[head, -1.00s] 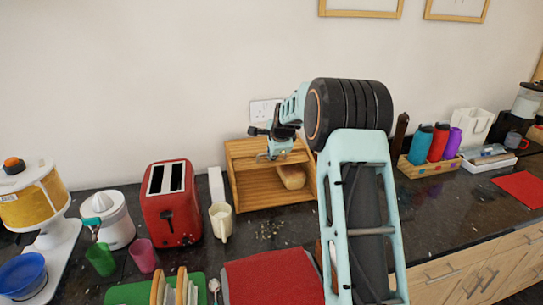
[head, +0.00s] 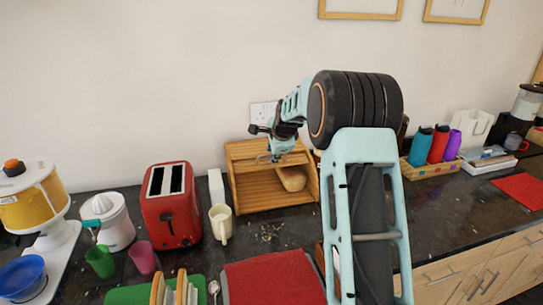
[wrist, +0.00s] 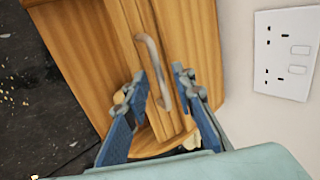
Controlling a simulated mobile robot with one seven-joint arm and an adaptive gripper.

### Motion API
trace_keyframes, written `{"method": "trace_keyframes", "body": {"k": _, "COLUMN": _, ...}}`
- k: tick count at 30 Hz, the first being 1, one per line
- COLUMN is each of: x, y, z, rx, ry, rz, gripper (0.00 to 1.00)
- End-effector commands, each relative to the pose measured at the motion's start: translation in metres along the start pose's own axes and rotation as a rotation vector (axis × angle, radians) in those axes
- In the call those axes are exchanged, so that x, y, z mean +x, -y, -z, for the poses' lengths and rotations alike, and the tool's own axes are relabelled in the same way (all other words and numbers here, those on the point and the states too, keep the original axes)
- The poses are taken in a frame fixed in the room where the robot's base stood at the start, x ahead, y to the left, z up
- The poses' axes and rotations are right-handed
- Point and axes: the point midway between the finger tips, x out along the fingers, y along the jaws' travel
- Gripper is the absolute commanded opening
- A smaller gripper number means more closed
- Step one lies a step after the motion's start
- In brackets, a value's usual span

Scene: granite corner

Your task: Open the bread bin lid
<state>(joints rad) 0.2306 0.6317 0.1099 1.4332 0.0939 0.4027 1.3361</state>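The wooden bread bin (head: 243,188) stands against the wall, with its front largely uncovered and a bread loaf (head: 292,178) showing inside. Its slatted lid (head: 242,151) sits up at the top of the opening. A curved metal handle (wrist: 152,62) on the lid shows in the wrist view. My gripper (wrist: 158,76) is open, its two blue fingers apart, with the handle running between them. I see gaps beside the handle, and cannot tell whether a finger touches it. In the head view my gripper (head: 272,155) is in front of the lid.
A red toaster (head: 171,215), white box (head: 216,187) and cream mug (head: 221,223) stand left of the bin. A bottle crate (head: 430,170) stands to the right. Crumbs (head: 270,232) lie on the dark counter before the bin. A wall socket (wrist: 287,50) is near my gripper.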

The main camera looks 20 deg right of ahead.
Motion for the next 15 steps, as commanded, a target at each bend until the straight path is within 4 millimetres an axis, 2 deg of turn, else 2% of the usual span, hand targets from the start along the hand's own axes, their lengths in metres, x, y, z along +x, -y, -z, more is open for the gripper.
{"method": "trace_keyframes", "body": {"k": 1, "x": -0.011, "y": 0.002, "z": 0.001, "rx": 0.0, "ry": -0.001, "rz": 0.003, "gripper": 0.24}}
{"method": "trace_keyframes", "body": {"k": 9, "x": -0.063, "y": 0.002, "z": 0.0, "rx": 0.001, "ry": -0.001, "rz": 0.005, "gripper": 0.24}}
{"method": "trace_keyframes", "body": {"k": 15, "x": -0.089, "y": 0.002, "z": 0.001, "rx": 0.0, "ry": -0.001, "rz": 0.005, "gripper": 0.24}}
